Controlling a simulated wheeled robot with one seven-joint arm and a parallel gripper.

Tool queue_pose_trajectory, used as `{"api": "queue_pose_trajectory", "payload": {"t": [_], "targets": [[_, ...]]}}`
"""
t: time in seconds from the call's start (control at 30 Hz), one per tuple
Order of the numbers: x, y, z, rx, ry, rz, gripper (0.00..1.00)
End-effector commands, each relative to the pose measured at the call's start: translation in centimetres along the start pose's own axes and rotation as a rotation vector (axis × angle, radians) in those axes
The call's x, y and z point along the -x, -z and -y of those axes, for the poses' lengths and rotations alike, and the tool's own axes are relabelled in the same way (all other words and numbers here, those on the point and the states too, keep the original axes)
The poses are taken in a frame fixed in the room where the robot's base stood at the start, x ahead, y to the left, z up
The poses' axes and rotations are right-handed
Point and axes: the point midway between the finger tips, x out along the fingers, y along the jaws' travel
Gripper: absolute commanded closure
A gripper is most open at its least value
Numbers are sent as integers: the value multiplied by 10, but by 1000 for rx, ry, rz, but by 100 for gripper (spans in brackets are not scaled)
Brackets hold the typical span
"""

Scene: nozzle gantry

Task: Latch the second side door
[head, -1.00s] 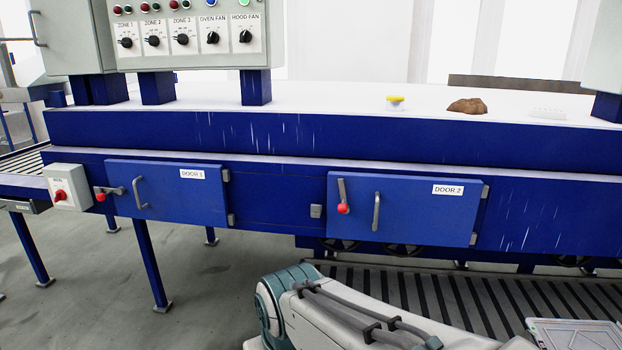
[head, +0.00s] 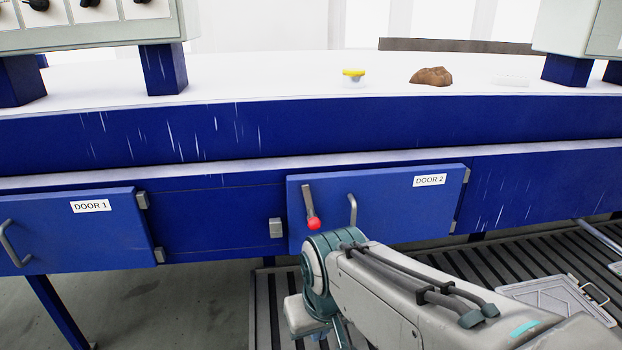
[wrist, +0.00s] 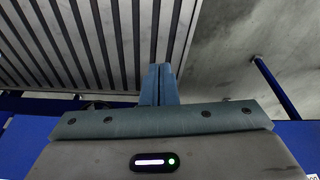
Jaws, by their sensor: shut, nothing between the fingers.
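The second side door, labelled DOOR 2 (head: 410,210), is a blue panel hinged on its right in the head view. Its left edge stands slightly proud of the blue housing; I cannot tell whether it is fully closed. Its latch lever (head: 309,203) hangs down with a red knob (head: 313,223) at its lower end. A grey catch block (head: 276,228) is on the housing to the left, apart from the lever. The door's grey handle (head: 352,209) is right of the lever. My gripper (wrist: 160,70) is shut and empty, pointing at the slatted floor and concrete in the wrist view.
DOOR 1 (head: 75,228) is at left with its handle; its lever is out of view. My arm covers the area below DOOR 2. A grey panel (head: 553,296) lies on the slatted floor (head: 465,262) at right. A yellow-topped object (head: 353,73) and brown lump (head: 432,77) lie above.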

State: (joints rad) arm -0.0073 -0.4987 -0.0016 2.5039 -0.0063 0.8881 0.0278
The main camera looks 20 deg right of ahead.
Motion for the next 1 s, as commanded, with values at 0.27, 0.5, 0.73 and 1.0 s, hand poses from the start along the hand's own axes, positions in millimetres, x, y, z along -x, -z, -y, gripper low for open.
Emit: {"api": "queue_pose_trajectory", "payload": {"t": [0.27, 0.5, 0.73, 1.0], "targets": [[0, 0, 0, 0, 0, 0, 100], [25, 49, -14, -55, 46, 14, 100], [68, 157, -67, -129, 191, -9, 100], [101, 243, -154, -147, 343, -128, 100]]}}
